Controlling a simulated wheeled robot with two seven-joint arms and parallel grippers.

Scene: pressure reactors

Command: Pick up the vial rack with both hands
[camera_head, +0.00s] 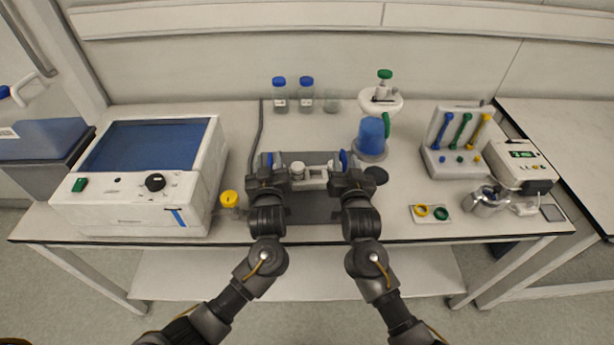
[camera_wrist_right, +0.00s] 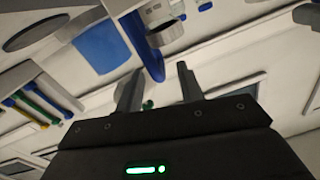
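The vial rack (camera_head: 313,178) is a pale rack with a white-capped vial, low over a dark mat in the middle of the bench. It has a blue handle at each end. My left gripper (camera_head: 269,165) is at the left handle; its fingers are too small to judge. My right gripper (camera_head: 347,165) is at the right handle. In the right wrist view, the right gripper (camera_wrist_right: 158,88) has its fingers apart, with the blue handle (camera_wrist_right: 143,47) reaching in between the tips. The rack's white body (camera_wrist_right: 158,12) shows beyond. The wrists partly hide the rack.
A white box with a blue lid (camera_head: 150,145) stands left, a yellow-capped item (camera_head: 229,199) beside it. A blue cylinder (camera_head: 371,138) stands close behind the right gripper. Two blue-capped bottles (camera_head: 279,95) stand behind. A pipette stand (camera_head: 459,145) is at right.

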